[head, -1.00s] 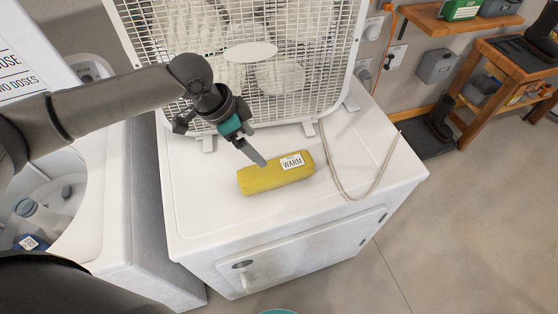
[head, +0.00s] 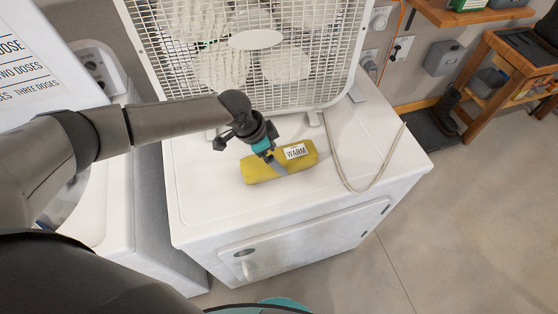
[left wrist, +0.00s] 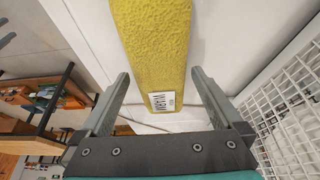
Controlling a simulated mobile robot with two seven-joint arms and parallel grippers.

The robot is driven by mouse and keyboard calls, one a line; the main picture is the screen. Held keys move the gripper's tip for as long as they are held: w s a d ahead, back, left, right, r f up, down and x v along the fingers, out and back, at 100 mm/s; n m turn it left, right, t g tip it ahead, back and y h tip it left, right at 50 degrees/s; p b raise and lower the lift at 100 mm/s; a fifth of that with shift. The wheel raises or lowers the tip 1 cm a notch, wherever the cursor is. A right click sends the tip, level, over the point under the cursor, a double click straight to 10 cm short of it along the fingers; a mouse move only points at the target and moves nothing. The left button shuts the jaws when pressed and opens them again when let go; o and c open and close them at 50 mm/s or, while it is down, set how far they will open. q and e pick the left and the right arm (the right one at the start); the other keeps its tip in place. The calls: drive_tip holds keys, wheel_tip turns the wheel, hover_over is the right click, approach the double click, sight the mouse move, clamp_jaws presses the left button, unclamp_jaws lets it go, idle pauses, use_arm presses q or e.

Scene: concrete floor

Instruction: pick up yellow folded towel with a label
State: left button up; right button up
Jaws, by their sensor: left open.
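The yellow folded towel (head: 262,170) lies on top of the white dryer (head: 215,200), with a white label reading "WARM" (head: 295,151) near its right end. In the left wrist view the towel (left wrist: 152,45) runs up from between the fingers, its label (left wrist: 160,102) at the near end. My left gripper (head: 279,168) is over the towel at its labelled half, fingers pointing down. In the left wrist view the gripper (left wrist: 160,85) is open, one finger on each side of the towel, with gaps showing beside it. My right gripper is not in view.
A white box fan (head: 255,75) stands on the dryer close behind my left gripper. A pale cord (head: 345,180) loops over the dryer top to the right of the towel. The dryer's front left top is clear. A wooden bench (head: 510,70) stands far right.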

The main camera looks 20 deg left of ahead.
use_arm(q)
drive_tip(key=shift+x, duration=1.3)
drive_tip(key=c, duration=1.4)
drive_tip(key=shift+r, duration=0.1)
drive_tip(key=shift+c, duration=0.2)
